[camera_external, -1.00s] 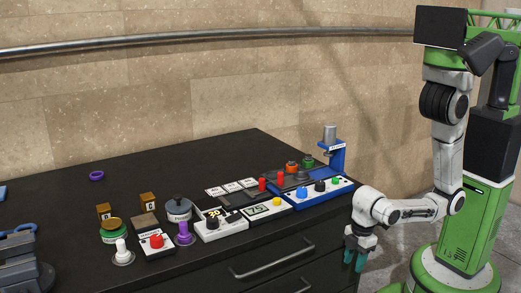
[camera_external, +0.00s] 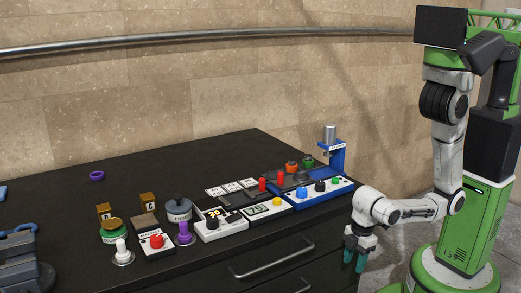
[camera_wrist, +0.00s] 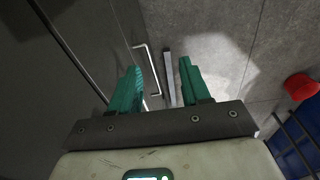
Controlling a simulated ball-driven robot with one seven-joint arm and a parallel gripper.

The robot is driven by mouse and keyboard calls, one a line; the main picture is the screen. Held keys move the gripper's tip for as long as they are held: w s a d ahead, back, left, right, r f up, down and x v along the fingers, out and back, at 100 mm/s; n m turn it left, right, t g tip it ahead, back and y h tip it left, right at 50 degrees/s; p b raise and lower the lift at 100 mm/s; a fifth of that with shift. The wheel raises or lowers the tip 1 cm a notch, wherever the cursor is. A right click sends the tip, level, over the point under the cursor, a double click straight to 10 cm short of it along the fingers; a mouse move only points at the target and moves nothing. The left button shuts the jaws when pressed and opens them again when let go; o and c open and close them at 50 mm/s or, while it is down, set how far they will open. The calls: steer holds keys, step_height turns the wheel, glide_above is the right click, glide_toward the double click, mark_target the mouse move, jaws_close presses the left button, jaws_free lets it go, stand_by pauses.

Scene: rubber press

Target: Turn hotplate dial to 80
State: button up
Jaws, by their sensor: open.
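On the dark bench, a white unit with a large "30" marking and a black knob (camera_external: 212,223) stands near the front edge. To its right is a white unit showing "75" (camera_external: 257,210) with a yellow knob (camera_external: 277,202). I cannot tell for certain which of these is the hotplate dial. My gripper (camera_external: 354,260) hangs down beyond the bench's right end, apart from all the knobs and below the bench top. In the wrist view its two teal fingers (camera_wrist: 160,70) are spread with nothing between them, over the floor beside the cabinet.
A blue press (camera_external: 338,158) and its white panel with several coloured knobs stand at the bench's right end, nearest my arm. A red button box (camera_external: 157,242), a purple knob piece (camera_external: 185,235) and jars stand left. The bench's back is mostly clear. Drawer handles (camera_external: 272,262) stick out in front.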

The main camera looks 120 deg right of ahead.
steer(key=shift+o, duration=1.1)
steer(key=w+a+r+n+t+p, duration=0.1)
steer(key=w+r+n, duration=0.1)
steer(key=w+r, duration=0.2)
steer(key=w+a+r+n+t+p, duration=0.1)
steer(key=w+r+n+p, duration=0.1)
steer(key=w, duration=0.8)
steer(key=w+a+r+n+t+h+p, duration=0.1)
steer(key=w+r+n+t, duration=0.1)
steer(key=w+r+n, duration=0.2)
steer(key=w+r, duration=0.3)
steer(key=shift+w+p, duration=0.35)
steer(key=m+h+b, duration=0.4)
steer(key=m+b, duration=0.2)
glide_toward(213, 219)
steer(key=a+r, duration=0.1)
steer(key=a, duration=0.1)
steer(key=d+r+m+g+y+b, duration=0.1)
steer(key=d+r+m+y+b, duration=0.1)
steer(key=d+m+y+b, duration=0.3)
steer(key=shift+m+h, duration=0.6)
steer(key=shift+h, duration=0.2)
steer(key=x, duration=1)
steer(key=shift+w+a+f, duration=0.1)
steer(key=shift+f, duration=0.25)
